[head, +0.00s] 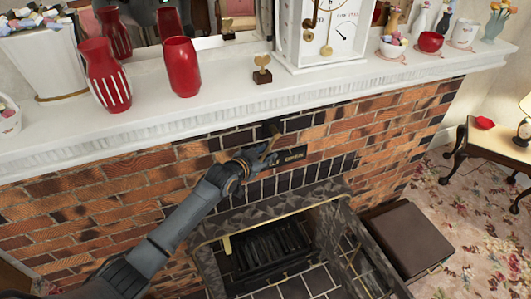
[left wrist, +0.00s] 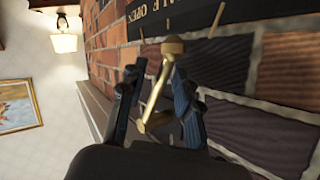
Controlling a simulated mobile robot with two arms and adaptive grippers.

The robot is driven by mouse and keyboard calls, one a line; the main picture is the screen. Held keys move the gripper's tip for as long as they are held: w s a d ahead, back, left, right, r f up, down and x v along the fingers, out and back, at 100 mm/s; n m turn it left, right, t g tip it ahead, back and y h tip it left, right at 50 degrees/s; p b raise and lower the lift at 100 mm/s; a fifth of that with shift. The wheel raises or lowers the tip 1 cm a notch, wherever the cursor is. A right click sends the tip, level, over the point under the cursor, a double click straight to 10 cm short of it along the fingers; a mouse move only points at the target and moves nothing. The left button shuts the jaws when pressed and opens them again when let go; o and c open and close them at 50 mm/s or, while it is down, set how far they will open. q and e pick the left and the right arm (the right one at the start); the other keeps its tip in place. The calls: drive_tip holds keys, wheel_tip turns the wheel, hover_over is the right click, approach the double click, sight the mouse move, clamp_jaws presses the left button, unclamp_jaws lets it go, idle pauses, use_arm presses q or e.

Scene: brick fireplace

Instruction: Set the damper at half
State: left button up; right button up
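The damper control is a brass lever (left wrist: 158,98) on the brick wall above the firebox, with gold tick marks around its pivot. A black plate (head: 291,156) with pale lettering is beside it; "OPEN" is readable on the plate in the left wrist view (left wrist: 180,14). My left gripper (head: 264,155) reaches the lever from the left. In the left wrist view the fingers (left wrist: 158,82) are apart, one on each side of the lever, with a gap on the left side. Contact on the right side is unclear. My right gripper is not in view.
The white mantel (head: 240,95) overhangs the wall above my left gripper and carries red vases (head: 182,67) and a clock (head: 325,30). Below is the stone-framed firebox with a black grate (head: 268,250). A brown box (head: 408,240) stands to the right.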

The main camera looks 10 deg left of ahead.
use_arm(q)
drive_tip(key=shift+w, duration=0.1)
drive_tip(key=shift+c, duration=0.4)
clamp_jaws()
drive_tip(key=shift+f, duration=0.15)
drive_tip(key=shift+w+d+f+b, duration=0.1)
drive_tip(key=shift+b, duration=0.25)
drive_tip(key=shift+w+d+f+n+t+h+b, duration=0.2)
drive_tip(key=shift+w+d+n+t+h+b, duration=0.4)
drive_tip(key=shift+b, duration=1.5)
drive_tip(key=shift+w+d+f+n+t+h+b, duration=0.1)
drive_tip(key=shift+d+f+n+t+h+b, duration=0.5)
drive_tip(key=shift+b, duration=1.55)
drive_tip(key=shift+w+d+r+n+t+h+b, duration=0.1)
drive_tip(key=shift+w+d+r+n+t+b, duration=0.2)
drive_tip(key=shift+t+b, duration=1.25)
drive_tip(key=shift+f+g+b, duration=0.1)
drive_tip(key=shift+g+b, duration=0.45)
drive_tip(key=shift+g, duration=0.1)
